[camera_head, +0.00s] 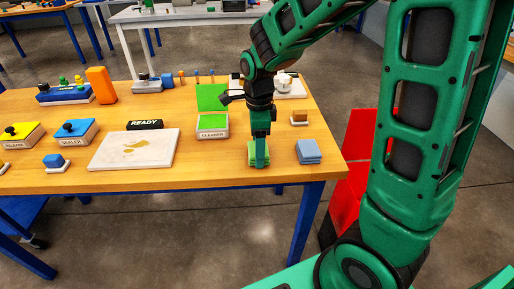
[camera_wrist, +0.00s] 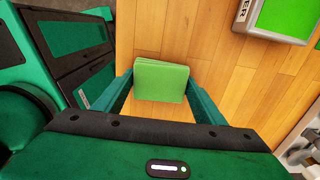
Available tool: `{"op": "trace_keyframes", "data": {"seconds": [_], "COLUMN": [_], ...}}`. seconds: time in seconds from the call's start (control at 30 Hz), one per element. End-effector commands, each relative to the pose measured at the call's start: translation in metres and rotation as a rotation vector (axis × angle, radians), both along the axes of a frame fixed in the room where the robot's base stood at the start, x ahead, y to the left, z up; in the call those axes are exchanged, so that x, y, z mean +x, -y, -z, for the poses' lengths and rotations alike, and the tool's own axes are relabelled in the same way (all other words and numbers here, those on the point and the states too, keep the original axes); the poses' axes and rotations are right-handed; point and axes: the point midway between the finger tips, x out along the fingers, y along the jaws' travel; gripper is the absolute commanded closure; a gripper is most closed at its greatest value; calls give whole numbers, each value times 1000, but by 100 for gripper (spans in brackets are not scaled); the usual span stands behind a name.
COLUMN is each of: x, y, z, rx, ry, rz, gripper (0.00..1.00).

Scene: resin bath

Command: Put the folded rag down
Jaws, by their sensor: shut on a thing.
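A folded green rag (camera_wrist: 158,81) is between the two fingers of my gripper (camera_wrist: 160,90) in the wrist view, with bare wood around it. In the head view my gripper (camera_head: 260,160) points straight down near the front edge of the wooden table, and the green rag (camera_head: 252,150) shows at its fingertips. My gripper is shut on the rag. The rag is at or just above the tabletop; I cannot tell whether it touches. A folded blue rag (camera_head: 308,151) lies on the table to the right, apart from my gripper.
A white board with tan stains (camera_head: 120,152) lies further left, below a black READY sign (camera_head: 145,125).

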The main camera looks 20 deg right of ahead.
Motion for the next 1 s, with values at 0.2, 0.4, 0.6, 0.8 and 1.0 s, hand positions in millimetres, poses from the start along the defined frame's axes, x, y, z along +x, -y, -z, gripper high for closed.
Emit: {"op": "trace_keyframes", "data": {"seconds": [0.2,0.4,0.6,0.8,1.0], "x": [0,0,-1,-3,-4], "y": [0,0,-1,-2,-3], "z": [3,6,8,10,11], "rx": [0,1,0,0,1], "ry": [2,1,-2,-9,-11], "rz": [0,0,-1,-4,-7], "gripper": [60,60,17,17,17]}}
